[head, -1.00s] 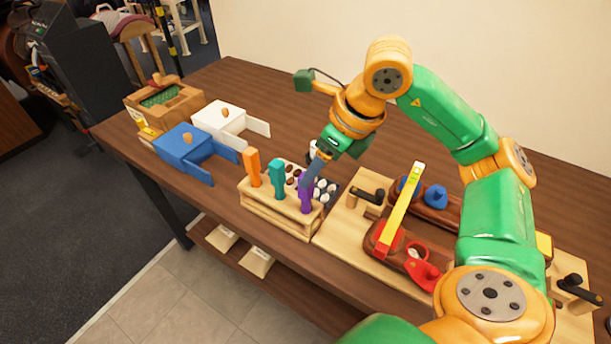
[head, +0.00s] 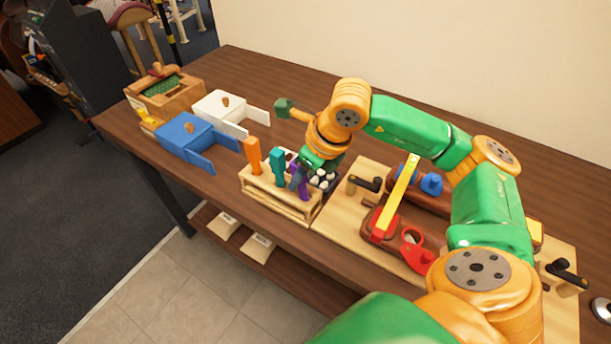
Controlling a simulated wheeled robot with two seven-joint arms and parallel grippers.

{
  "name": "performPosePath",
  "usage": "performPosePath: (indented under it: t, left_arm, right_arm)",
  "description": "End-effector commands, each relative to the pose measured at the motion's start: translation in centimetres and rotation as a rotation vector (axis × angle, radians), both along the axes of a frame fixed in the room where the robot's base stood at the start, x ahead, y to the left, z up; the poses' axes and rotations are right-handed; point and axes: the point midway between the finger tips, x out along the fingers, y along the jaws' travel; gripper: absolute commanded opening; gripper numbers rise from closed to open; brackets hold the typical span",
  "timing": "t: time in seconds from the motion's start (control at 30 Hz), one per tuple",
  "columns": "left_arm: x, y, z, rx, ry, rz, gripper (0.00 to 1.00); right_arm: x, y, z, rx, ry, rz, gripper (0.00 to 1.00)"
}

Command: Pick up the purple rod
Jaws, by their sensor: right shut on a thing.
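The purple rod (head: 304,189) stands upright in the wooden rack (head: 282,203), at its right end. A teal rod (head: 278,167) and an orange rod (head: 253,155) stand to its left in the same rack. My right gripper (head: 298,177) is down at the purple rod, shut on its upper part. The gripper and wrist hide part of the rod's top. The rod's lower part still shows in the rack. My left gripper is not in view.
A wooden board (head: 346,222) with a clamp and yellow bar (head: 402,190) lies right. Blue (head: 184,139) and white (head: 222,110) boxes stand left.

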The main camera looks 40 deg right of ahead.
Motion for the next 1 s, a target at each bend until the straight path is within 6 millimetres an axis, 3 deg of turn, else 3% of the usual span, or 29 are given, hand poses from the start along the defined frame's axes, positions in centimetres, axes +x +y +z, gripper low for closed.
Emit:
performPosePath:
  t: [0.33, 0.8, 1.0]
  left_arm:
    - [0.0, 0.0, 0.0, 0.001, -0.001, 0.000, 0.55]
    - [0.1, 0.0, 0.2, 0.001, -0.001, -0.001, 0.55]
    - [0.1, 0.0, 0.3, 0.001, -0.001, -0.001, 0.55]
  right_arm:
    - [0.1, 0.0, 0.6, 0.000, -0.003, 0.000, 0.00]
    - [0.1, 0.1, 8.9, 0.003, -0.004, 0.000, 0.00]
    - [0.0, 0.0, 10.1, 0.000, -0.001, 0.000, 0.00]
